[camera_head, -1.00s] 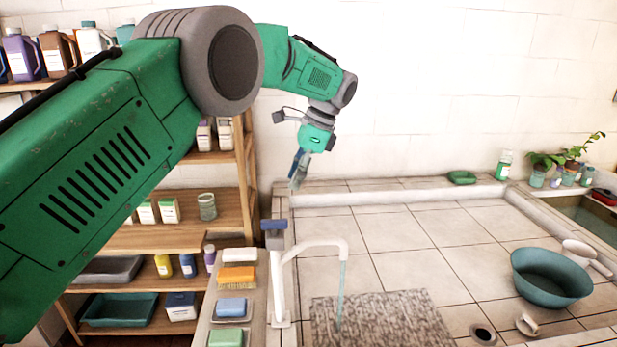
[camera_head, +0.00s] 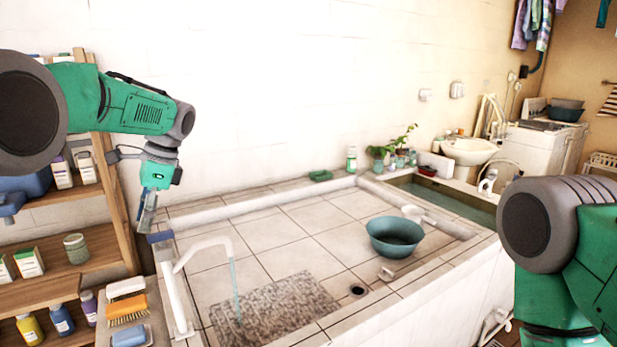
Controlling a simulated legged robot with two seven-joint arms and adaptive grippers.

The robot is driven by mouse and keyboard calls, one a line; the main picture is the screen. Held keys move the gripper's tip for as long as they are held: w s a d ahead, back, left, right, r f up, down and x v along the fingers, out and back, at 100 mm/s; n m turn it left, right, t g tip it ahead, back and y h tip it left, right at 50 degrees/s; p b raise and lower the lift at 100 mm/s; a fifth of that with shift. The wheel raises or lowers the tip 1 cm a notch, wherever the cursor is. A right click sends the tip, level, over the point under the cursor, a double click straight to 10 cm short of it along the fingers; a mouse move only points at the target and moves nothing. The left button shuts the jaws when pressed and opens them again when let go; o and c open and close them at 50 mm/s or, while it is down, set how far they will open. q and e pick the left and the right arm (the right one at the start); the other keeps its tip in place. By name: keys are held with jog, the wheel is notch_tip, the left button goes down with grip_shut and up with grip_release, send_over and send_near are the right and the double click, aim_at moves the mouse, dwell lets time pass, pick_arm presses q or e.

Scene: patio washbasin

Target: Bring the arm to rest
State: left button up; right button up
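My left arm is green and comes in from the left. Its gripper (camera_head: 147,219) points down in front of the white wall, seen just above the blue tap handle (camera_head: 160,237). The fingers look narrow and close together, but I cannot tell whether they are open or shut, or whether they touch the handle. A white tap pipe (camera_head: 205,243) arches right, and water (camera_head: 235,285) runs from it onto a textured stone slab (camera_head: 290,308). My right arm shows at the right edge; its gripper is out of view.
A teal basin (camera_head: 396,237) stands on the tiled surface (camera_head: 310,225). A wooden shelf (camera_head: 110,205) with bottles is at the left. An orange brush (camera_head: 127,309) and sponges lie on the near-left ledge. A filled trough (camera_head: 450,203) and white sink (camera_head: 468,151) are at the right.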

pick_arm(q)
jog(key=s+d+f+n+h+b, duration=0.1)
jog(key=s+f+b, duration=0.25)
jog(key=f, duration=0.95)
jog(key=s+d+f+n+t+h+b, duration=0.1)
jog(key=s+f+b, duration=0.3)
jog(key=f, duration=0.9)
jog(key=s+d+f+n+h+b, duration=0.15)
jog(key=s+f, duration=0.45)
jog(key=f, duration=0.7)
jog(key=s+d+f+n+t+b, duration=0.1)
jog(key=s+f+n+b, duration=0.15)
jog(key=s+f, duration=0.4)
jog(key=s+d+f+n+b, duration=0.1)
jog(key=s+f+b, duration=0.2)
jog(key=s+f, duration=0.4)
jog(key=s+f+n+t+b, duration=0.1)
jog(key=s+n+b, duration=0.3)
jog(key=s, duration=1.2)
jog(key=shift+a+f, duration=0.35)
jog(key=shift+f, duration=0.25)
pick_arm(e)
notch_tip(320, 180, down, 19)
jog(key=shift+s, duration=0.35)
